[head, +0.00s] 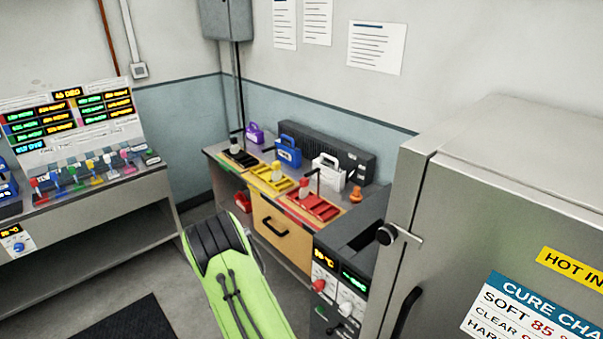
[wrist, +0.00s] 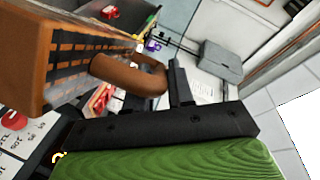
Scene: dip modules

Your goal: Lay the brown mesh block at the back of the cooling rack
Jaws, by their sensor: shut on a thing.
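The brown mesh block (wrist: 75,60) fills the upper left of the wrist view, tilted and close to the camera. It has orange-brown edges, a dark mesh face and a rounded brown handle (wrist: 130,76). The block is held up in the air. In the head view my green arm shows at the bottom middle, but the gripper and block do not show. I cannot identify the cooling rack for sure in either view.
A bench with a black tray (head: 240,157), a yellow tray (head: 271,181), a red tray (head: 315,207) and coloured handled blocks stands against the back wall. A dark finned unit (head: 325,150) is behind them. A steel cabinet (head: 500,200) blocks the right. A display bench (head: 90,180) stands left.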

